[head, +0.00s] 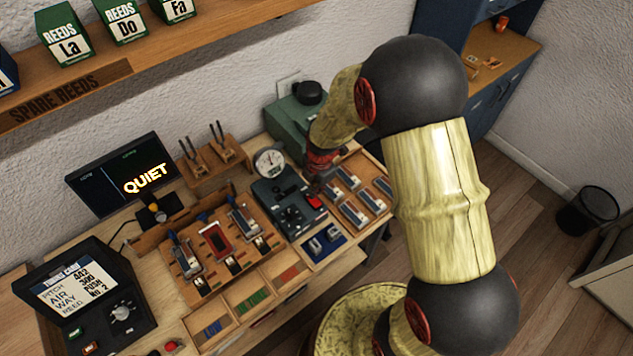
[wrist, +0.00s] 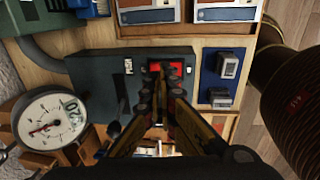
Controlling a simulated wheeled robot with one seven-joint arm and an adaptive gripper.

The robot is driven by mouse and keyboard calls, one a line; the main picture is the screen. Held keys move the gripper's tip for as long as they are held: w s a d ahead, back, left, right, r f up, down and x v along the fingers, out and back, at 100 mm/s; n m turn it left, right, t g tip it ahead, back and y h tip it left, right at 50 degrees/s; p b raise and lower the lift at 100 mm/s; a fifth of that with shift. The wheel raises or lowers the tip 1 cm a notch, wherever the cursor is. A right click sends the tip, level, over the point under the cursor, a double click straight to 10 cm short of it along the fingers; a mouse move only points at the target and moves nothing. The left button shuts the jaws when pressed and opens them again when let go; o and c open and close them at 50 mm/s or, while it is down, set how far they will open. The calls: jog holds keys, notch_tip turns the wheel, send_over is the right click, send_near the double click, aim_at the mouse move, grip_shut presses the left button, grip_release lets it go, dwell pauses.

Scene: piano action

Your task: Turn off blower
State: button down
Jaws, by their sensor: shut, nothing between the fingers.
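In the head view my gripper (head: 318,178) is just above the box, partly hidden by my arm.
A round gauge (head: 268,162) stands behind the box; it also shows in the wrist view (wrist: 48,118). A green box (head: 297,118) with a black knob is farther back. Reed trays (head: 362,192) lie right of the box. A monitor (head: 125,175) reads "QUIET".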

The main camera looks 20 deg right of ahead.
aim_at(314, 201)
jog(key=shift+w+f, duration=0.1)
jog(key=shift+f, duration=1.15)
